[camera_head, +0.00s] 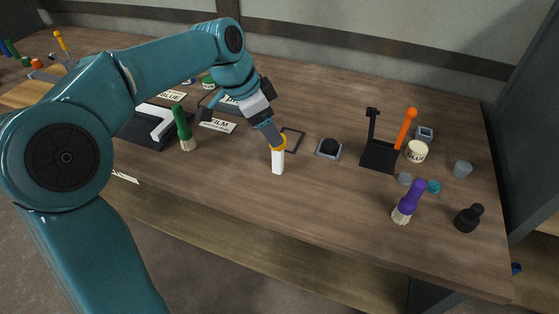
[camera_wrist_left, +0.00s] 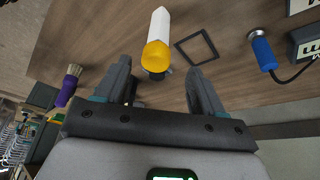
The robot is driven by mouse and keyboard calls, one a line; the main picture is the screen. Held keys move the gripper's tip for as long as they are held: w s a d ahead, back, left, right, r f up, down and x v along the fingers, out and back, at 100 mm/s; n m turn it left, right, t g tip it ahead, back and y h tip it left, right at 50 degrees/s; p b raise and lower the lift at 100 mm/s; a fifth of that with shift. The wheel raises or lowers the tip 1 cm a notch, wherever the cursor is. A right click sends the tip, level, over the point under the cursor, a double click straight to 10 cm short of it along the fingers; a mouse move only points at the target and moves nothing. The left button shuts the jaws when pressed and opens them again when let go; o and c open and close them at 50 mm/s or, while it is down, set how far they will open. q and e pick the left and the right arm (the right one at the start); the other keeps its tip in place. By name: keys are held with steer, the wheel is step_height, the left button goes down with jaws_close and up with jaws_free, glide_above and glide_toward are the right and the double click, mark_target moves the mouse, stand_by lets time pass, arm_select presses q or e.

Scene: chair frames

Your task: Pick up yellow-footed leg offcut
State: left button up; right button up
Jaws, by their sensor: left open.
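The yellow-footed leg offcut (camera_head: 278,161) is a short white block with a yellow end. My left gripper (camera_head: 272,133) is just above the offcut in the head view. In the left wrist view its two fingers (camera_wrist_left: 159,72) are apart, with the yellow end just beyond and between their tips. Contact cannot be told. My right gripper does not show.
A black stand (camera_head: 379,155) with an orange-handled tool and a black bottle (camera_head: 468,218) are farther right.

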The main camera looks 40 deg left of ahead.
mark_target(282, 146)
arm_select(q)
steer(key=shift+d+f, duration=0.2)
steer(key=shift+f, duration=0.3)
steer(key=shift+d+f, duration=0.2)
steer(key=shift+f, duration=0.25)
steer(key=x, duration=0.5)
steer(key=shift+w+d+f+b, duration=0.1)
steer(key=shift+w+d+b, duration=0.05)
steer(key=shift+w+b, duration=0.15)
steer(key=shift+w+f, duration=0.1)
steer(key=shift+f, duration=0.1)
steer(key=c, duration=0.3)
steer(key=shift+r, duration=0.1)
steer(key=c, duration=0.9)
